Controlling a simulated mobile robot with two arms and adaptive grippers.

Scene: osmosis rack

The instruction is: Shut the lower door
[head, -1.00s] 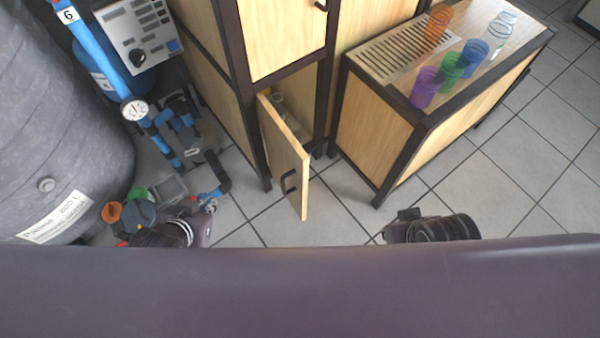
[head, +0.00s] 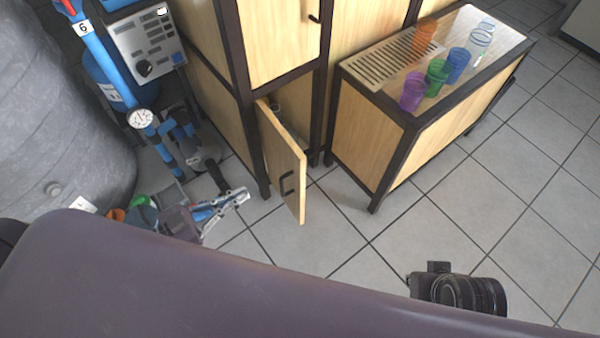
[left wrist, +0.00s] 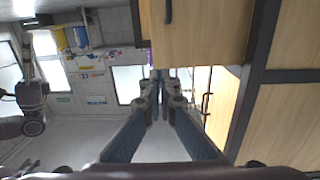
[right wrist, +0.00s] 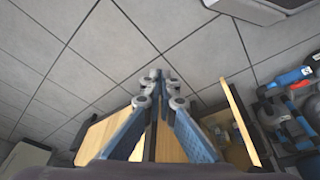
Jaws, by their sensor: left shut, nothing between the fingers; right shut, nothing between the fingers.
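The lower door (head: 280,160) is a light wood panel with a black handle (head: 287,184). It stands ajar, swung out from the tall cabinet, with a gap into the compartment behind it. My left gripper (head: 247,195) is shut and empty, left of the door and apart from it; its closed fingers also show in the left wrist view (left wrist: 160,76). The right fingers are hidden in the head view, where only my right wrist shows at lower right. In the right wrist view my right gripper (right wrist: 157,75) is shut and empty, with the door (right wrist: 240,118) to its right.
A low wooden counter (head: 365,130) with several coloured cups stands right of the tall cabinet. Blue pipes with a gauge (head: 141,118) and a grey tank (head: 60,150) are at left, close to my left arm. Tiled floor (head: 330,230) is clear before the door.

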